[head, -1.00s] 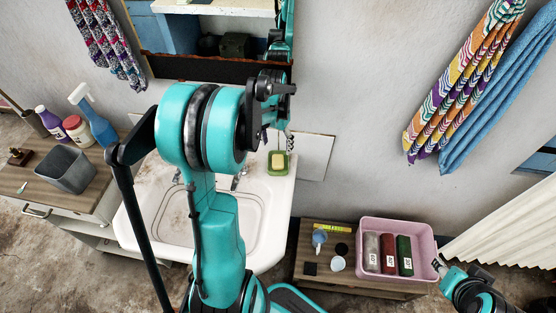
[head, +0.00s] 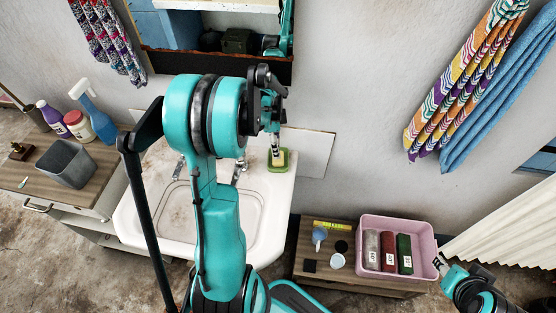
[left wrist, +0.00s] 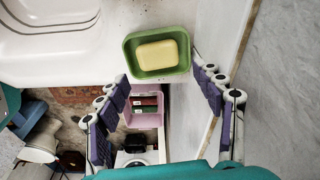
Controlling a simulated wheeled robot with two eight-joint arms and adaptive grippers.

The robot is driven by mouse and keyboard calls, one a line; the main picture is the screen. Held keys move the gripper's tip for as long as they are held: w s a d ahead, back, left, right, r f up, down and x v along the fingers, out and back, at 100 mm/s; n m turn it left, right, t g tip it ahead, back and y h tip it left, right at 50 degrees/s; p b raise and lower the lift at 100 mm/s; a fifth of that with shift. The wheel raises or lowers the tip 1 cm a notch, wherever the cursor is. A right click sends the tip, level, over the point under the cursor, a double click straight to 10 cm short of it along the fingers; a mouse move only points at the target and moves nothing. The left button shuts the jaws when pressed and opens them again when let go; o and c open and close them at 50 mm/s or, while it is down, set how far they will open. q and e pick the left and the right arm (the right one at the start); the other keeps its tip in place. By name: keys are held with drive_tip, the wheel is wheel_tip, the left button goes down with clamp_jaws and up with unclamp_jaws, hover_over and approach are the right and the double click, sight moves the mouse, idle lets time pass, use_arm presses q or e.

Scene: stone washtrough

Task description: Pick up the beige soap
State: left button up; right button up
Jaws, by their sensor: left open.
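The beige soap (left wrist: 158,54) lies in a green soap dish (left wrist: 135,67) on the washbasin's corner, by the wall. In the head view the dish (head: 287,164) shows at the sink's right back corner, with the soap partly hidden by my gripper. My left gripper (left wrist: 160,72) is open and empty. Its two fingers point toward the dish, one on each side, and the soap lies beyond the tips. In the head view my left gripper (head: 275,146) hangs just above the dish. My right gripper (head: 439,263) is at the lower right, far from the soap; its jaws are too small to judge.
The white washbasin (head: 280,205) stands against the grey wall, with taps left of the dish. A white panel (head: 313,150) is behind the dish. A mirror (head: 215,65) hangs above.

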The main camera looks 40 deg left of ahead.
use_arm(q)
drive_tip(key=f, duration=0.2)
drive_tip(key=f+b, duration=0.1)
drive_tip(key=f, duration=0.1)
drive_tip(key=f+b, duration=0.1)
drive_tip(key=f, duration=0.1)
drive_tip(key=shift+w+d+f, duration=0.1)
drive_tip(key=shift+d+f, duration=0.15)
drive_tip(key=shift+f, duration=0.15)
drive_tip(key=shift+r, duration=0.1)
drive_tip(key=c, duration=1)
